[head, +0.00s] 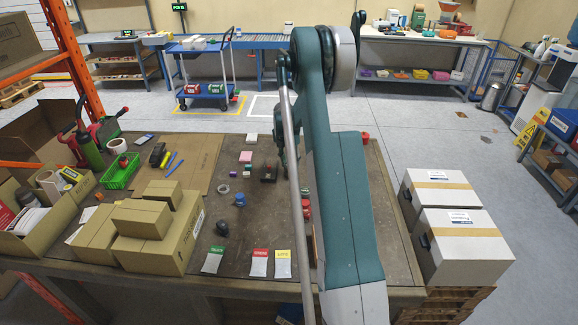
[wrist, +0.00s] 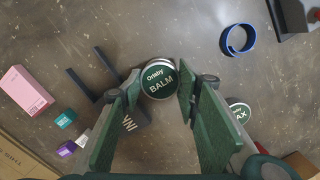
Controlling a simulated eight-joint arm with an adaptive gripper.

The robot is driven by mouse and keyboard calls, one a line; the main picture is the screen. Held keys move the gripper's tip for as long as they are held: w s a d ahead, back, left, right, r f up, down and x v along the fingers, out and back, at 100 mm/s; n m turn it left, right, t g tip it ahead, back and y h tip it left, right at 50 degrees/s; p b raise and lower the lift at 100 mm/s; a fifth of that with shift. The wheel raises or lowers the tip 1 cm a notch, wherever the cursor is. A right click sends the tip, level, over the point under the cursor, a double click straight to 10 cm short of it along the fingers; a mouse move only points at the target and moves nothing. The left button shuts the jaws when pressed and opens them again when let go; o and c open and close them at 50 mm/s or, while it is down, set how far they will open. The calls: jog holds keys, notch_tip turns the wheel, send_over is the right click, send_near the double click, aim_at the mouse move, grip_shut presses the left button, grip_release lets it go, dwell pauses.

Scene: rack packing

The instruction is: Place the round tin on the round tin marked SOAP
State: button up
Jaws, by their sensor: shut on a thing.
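I cannot tell how far the tin is above the table. A second round tin (wrist: 239,113), with a dark green top whose lettering ends in AX, is right of the right finger and partly covered by it. No tin with SOAP is readable in either view.
A pink box (wrist: 25,91), a small green box (wrist: 64,117), a dark pronged object (wrist: 95,84) and a blue ring (wrist: 238,40) lie around the gripper. Cardboard boxes (head: 143,218) stand at the table's left. Flat packets (head: 258,263) lie along the front edge.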

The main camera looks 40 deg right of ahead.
aim_at(287, 167)
jog(key=shift+f, duration=0.35)
jog(key=o, duration=0.9)
jog(key=shift+r, duration=0.2)
jog(key=r, duration=0.4)
jog(key=a+r, duration=0.1)
jog(key=r, duration=0.3)
jog(key=r+p, duration=0.1)
jog(key=r, duration=0.3)
jog(key=shift+s+a, duration=0.15)
jog(key=shift+a, duration=0.1)
